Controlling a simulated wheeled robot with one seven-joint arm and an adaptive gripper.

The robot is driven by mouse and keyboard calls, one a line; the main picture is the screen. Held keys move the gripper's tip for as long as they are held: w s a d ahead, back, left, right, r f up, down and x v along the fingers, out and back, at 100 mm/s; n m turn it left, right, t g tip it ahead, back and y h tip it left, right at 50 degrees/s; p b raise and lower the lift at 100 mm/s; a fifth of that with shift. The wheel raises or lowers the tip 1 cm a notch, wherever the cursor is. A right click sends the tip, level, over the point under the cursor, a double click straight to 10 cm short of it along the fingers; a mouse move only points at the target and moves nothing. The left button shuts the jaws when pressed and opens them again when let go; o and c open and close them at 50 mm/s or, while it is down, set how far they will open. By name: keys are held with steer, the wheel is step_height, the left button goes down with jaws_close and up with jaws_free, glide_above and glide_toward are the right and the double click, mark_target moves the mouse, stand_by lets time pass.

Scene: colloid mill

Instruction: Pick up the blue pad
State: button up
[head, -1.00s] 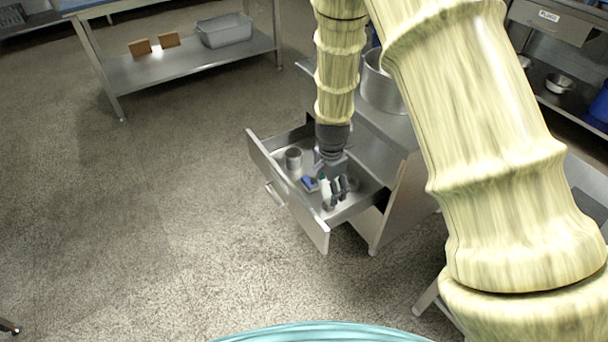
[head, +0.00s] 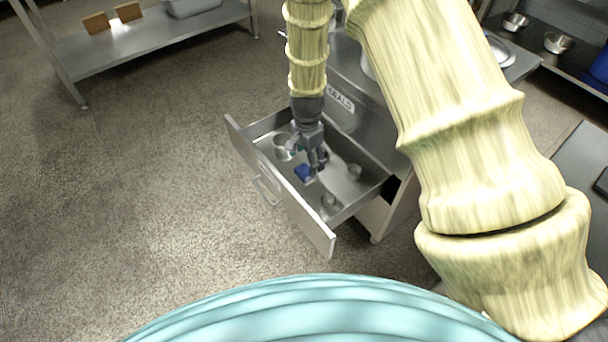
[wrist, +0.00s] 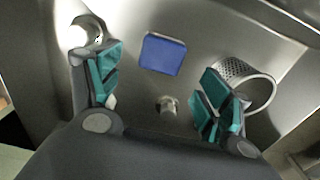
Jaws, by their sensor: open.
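The blue pad (wrist: 163,54) lies flat on the floor of the open drawer (head: 291,202). In the wrist view it sits just ahead of and between the fingers. In the head view the pad (head: 304,173) shows close below and left of my fingers. In the head view my gripper (head: 316,162) points down into the drawer. I cannot tell how high the fingertips are above the pad.
A perforated metal cup (wrist: 246,86) stands beside the right finger. A shiny round metal cup (wrist: 88,31) is by the left finger. A small metal piece (wrist: 168,105) lies between the fingers. Drawer walls surround these; the floor outside is clear.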

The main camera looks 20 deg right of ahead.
mark_target(306, 170)
steer(key=shift+a+f+b, duration=0.1)
steer(key=shift+f+b, duration=0.8)
steer(key=shift+f, duration=2.1)
steer(key=c, duration=1.1)
